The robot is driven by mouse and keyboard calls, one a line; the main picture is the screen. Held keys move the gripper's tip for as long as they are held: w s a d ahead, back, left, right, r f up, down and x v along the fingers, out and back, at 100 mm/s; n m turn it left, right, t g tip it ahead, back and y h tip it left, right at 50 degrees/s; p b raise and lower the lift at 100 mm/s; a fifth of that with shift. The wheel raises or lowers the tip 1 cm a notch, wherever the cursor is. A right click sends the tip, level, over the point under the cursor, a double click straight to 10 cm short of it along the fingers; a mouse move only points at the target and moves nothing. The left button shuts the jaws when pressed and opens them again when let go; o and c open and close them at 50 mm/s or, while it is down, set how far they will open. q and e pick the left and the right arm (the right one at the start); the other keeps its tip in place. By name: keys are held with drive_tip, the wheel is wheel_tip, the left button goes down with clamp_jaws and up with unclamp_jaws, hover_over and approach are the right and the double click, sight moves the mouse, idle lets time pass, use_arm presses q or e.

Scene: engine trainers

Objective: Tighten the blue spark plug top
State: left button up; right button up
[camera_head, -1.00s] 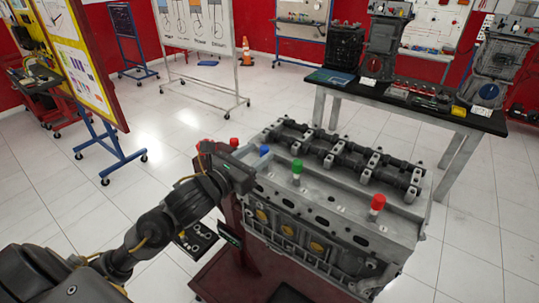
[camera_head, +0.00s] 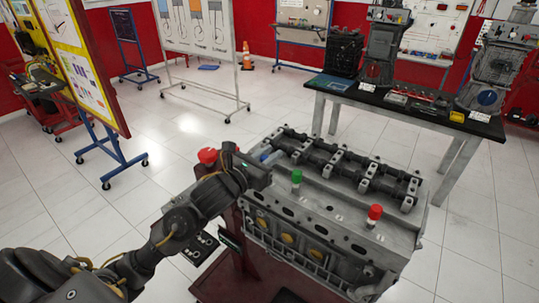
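The engine block (camera_head: 335,207) stands on a dark red stand. The blue spark plug top (camera_head: 267,155) shows at the block's near left end, partly hidden by my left gripper. My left gripper (camera_head: 264,168) is right at the blue top; its fingertips are hidden, so I cannot tell whether they touch or grip it. A green top (camera_head: 297,177) and a red top (camera_head: 375,213) stand upright along the same row, to the right. My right gripper is out of view.
Another red part (camera_head: 207,155) shows just behind my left wrist. A black-topped table (camera_head: 400,103) with engine parts stands behind the block. A yellow-framed board (camera_head: 85,60) is at the left. The tiled floor between is clear.

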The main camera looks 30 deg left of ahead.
use_arm(q)
clamp_jaws()
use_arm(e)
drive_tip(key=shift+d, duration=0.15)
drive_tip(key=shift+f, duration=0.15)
